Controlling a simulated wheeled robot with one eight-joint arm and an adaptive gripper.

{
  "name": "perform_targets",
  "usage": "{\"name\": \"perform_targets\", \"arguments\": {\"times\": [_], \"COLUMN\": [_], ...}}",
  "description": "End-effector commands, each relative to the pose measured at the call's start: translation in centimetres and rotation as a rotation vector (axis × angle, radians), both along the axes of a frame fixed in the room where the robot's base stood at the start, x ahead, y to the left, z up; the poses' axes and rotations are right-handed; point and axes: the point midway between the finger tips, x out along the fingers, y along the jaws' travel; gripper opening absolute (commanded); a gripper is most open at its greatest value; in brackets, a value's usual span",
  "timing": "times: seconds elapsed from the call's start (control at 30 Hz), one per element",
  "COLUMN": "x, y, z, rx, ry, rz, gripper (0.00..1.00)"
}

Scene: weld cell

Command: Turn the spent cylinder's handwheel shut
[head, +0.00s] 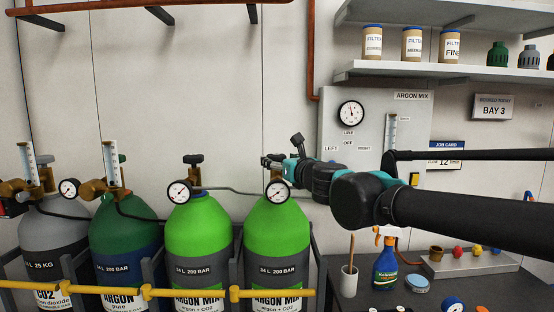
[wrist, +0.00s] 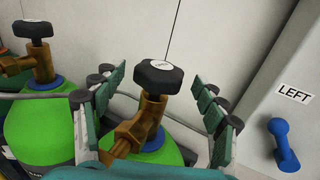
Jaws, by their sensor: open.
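Two bright green argon mix cylinders stand side by side in the head view, the left one (head: 200,232) and the right one (head: 277,232). My gripper (head: 274,160) is over the right cylinder's valve. In the wrist view my gripper (wrist: 160,80) is open, with one finger on each side of a black handwheel (wrist: 158,74) on a brass valve (wrist: 150,112). I see gaps between the fingers and the wheel. The left cylinder's handwheel (head: 193,159) stands free. Gauges sit at the left valve (head: 179,193) and right valve (head: 278,190); their readings are too small to tell.
A yellow rail (head: 190,293) runs before the cylinders. A green pure argon cylinder (head: 124,232) and a grey CO2 cylinder (head: 52,240) stand left. A panel (head: 340,110) is behind my arm; its blue lever (wrist: 284,145) is near the LEFT label. A bench (head: 490,290) is at right.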

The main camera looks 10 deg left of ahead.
Motion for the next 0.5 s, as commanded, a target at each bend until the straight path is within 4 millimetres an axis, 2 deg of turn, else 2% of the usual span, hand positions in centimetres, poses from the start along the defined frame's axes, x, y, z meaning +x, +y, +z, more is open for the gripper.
{"name": "perform_targets", "arguments": {"times": [0.2,0.5], "x": [-3.0,-6.2], "y": [-2.2,-4.6], "z": [-0.1,0.0], "rx": [0.0,0.0], "ry": [0.0,0.0], "rz": [0.0,0.001], "gripper": [0.72,0.72]}}
